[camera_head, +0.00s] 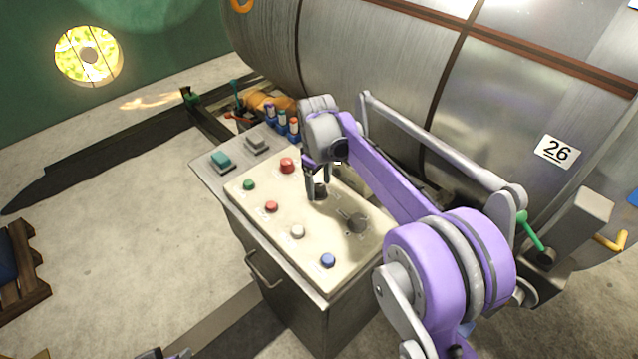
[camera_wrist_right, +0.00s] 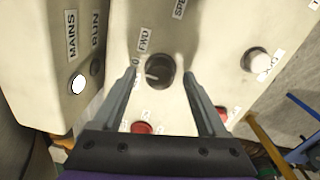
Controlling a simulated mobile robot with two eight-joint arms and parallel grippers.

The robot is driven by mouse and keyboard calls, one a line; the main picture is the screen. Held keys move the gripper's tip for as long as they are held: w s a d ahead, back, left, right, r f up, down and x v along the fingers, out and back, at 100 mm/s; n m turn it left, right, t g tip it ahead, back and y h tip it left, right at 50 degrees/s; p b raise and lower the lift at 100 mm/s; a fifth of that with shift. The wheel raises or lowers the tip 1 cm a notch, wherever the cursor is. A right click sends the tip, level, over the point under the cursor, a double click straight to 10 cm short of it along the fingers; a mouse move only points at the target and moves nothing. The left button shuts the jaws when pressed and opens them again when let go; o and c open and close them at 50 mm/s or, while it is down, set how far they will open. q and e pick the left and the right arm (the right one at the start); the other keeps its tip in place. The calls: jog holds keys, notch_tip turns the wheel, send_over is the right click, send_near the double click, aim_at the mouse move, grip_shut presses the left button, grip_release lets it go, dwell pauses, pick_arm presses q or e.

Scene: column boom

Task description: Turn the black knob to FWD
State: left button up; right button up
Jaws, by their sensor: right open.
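The black knob (camera_wrist_right: 160,72) is round, on the cream panel (camera_wrist_right: 205,25). It also shows in the head view (camera_head: 320,191), partly behind a finger. Its pale pointer line points left in the wrist view, toward a small mark that looks like 0. The FWD label (camera_wrist_right: 144,40) is above and left of the knob. My right gripper (camera_wrist_right: 160,74) is open, with one finger on each side of the knob; I cannot tell whether they touch it. In the head view my right gripper (camera_head: 317,180) hangs over the panel. Only a sliver of what may be my left gripper (camera_head: 165,353) shows.
A second dark knob (camera_head: 357,221) sits nearby. A large metal tank (camera_head: 400,70) stands behind the console. Open floor lies left.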

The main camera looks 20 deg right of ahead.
jog(key=shift+c, duration=0.2)
grip_shut()
jog(key=shift+m, duration=0.4)
jog(key=m, duration=0.3)
jog(key=shift+m, duration=2.5)
jog(key=shift+o, duration=0.2)
grip_release()
